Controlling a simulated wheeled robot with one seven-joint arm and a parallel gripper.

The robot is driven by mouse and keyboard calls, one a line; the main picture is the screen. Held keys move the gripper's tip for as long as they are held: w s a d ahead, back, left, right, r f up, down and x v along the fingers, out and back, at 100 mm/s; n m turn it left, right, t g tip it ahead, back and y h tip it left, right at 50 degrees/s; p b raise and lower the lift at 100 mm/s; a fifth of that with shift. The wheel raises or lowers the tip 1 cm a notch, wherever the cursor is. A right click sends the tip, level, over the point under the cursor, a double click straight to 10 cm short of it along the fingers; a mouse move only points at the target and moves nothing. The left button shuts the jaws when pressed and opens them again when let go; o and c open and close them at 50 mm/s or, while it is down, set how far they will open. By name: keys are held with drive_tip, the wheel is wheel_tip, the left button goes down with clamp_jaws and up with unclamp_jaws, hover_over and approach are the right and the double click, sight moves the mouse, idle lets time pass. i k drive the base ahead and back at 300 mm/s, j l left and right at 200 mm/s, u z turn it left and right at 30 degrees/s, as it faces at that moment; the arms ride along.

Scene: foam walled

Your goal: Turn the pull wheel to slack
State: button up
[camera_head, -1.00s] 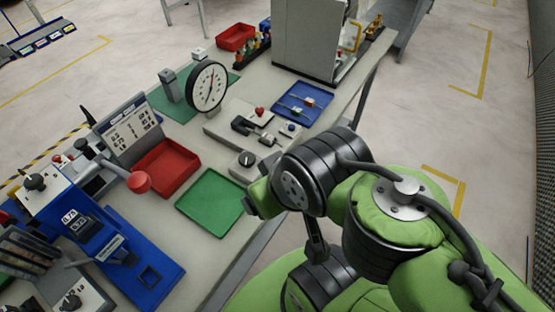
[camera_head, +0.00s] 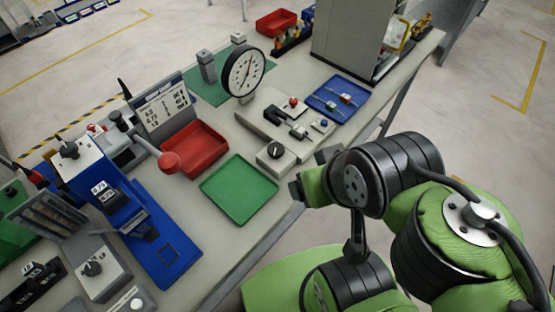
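A grey tester block (camera_head: 272,122) stands on the bench, with a dark clamp (camera_head: 291,127) and a red knob (camera_head: 293,102) on top.
A green tray (camera_head: 239,190) and a red tray (camera_head: 195,148) lie left of the knob. A blue tray (camera_head: 338,98) with small parts is right of the block. A blue press (camera_head: 120,195) stands at the left. A grey cabinet (camera_head: 350,38) stands at the back.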

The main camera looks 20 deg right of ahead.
sight(276, 150)
drive_tip(key=l+u, duration=0.15)
drive_tip(key=u, duration=0.3)
drive_tip(key=l+u, duration=0.2)
drive_tip(key=u, duration=0.25)
drive_tip(key=l+u, duration=0.15)
drive_tip(key=u, duration=0.25)
drive_tip(key=l+u, duration=0.15)
drive_tip(key=u, duration=0.3)
drive_tip(key=k+l+u, duration=0.15)
drive_tip(key=u, duration=0.3)
drive_tip(key=k+l+u, duration=0.1)
drive_tip(key=u, duration=0.35)
